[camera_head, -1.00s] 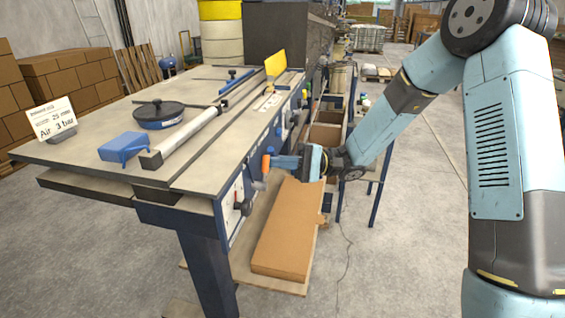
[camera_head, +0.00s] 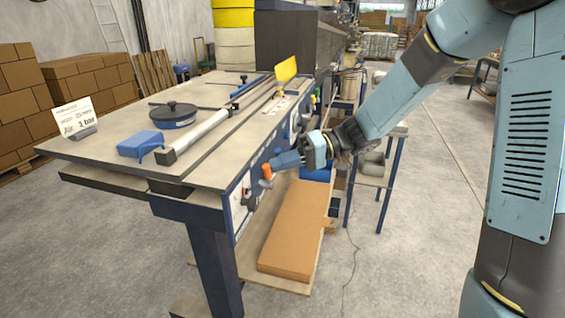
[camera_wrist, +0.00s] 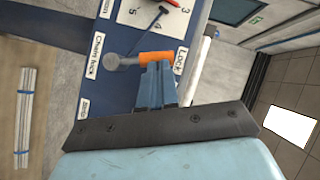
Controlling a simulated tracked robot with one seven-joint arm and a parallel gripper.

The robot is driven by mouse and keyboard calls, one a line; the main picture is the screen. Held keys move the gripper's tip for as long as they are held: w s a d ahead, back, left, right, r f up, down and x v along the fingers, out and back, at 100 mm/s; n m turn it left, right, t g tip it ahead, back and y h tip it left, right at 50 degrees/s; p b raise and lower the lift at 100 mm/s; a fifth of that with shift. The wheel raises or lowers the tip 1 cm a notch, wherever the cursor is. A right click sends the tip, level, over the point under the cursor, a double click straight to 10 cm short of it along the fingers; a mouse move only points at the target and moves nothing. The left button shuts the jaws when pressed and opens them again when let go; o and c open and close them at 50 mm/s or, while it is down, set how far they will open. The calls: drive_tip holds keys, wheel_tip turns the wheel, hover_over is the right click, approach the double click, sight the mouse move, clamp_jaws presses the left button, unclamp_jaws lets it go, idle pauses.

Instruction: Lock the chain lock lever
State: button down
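The chain lock lever has an orange grip (camera_head: 267,172) and sits on the blue side panel of the table. In the wrist view its orange grip (camera_wrist: 157,57) lies across my fingertips, and its grey round end points left. A "Chain lock" label (camera_wrist: 96,54) is left of it and a "LOCK" label (camera_wrist: 181,60) is right of it. My gripper (camera_head: 276,163) is at the lever from the right. In the wrist view the two blue fingers of my gripper (camera_wrist: 155,68) are close together, with their tips at the grip. They seem to touch it; exact contact is hidden.
The table (camera_head: 120,177) carries a blue block (camera_head: 139,143), a round black item (camera_head: 173,112) and a long rail. A cardboard piece (camera_head: 292,232) lies low beneath the panel. A red-handled lever (camera_wrist: 172,3) is near the lock lever. Open floor lies at right.

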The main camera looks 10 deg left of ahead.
drive_tip(key=shift+s+a, duration=0.3)
drive_tip(key=shift+s, duration=0.15)
idle(0.4)
drive_tip(key=v, duration=1)
drive_tip(key=shift+w+r, duration=0.1)
drive_tip(key=s+d+r+m+t+h, duration=0.3)
drive_tip(key=s+d+h, duration=0.4)
drive_tip(key=d, duration=0.4)
drive_tip(key=s+d+r+m+t+h, duration=0.3)
drive_tip(key=s+d+m+t+h, duration=0.3)
drive_tip(key=s+d, duration=0.4)
drive_tip(key=shift+s+d+t+h, duration=0.35)
drive_tip(key=shift+d+t+h, duration=0.25)
drive_tip(key=shift+d+t, duration=0.55)
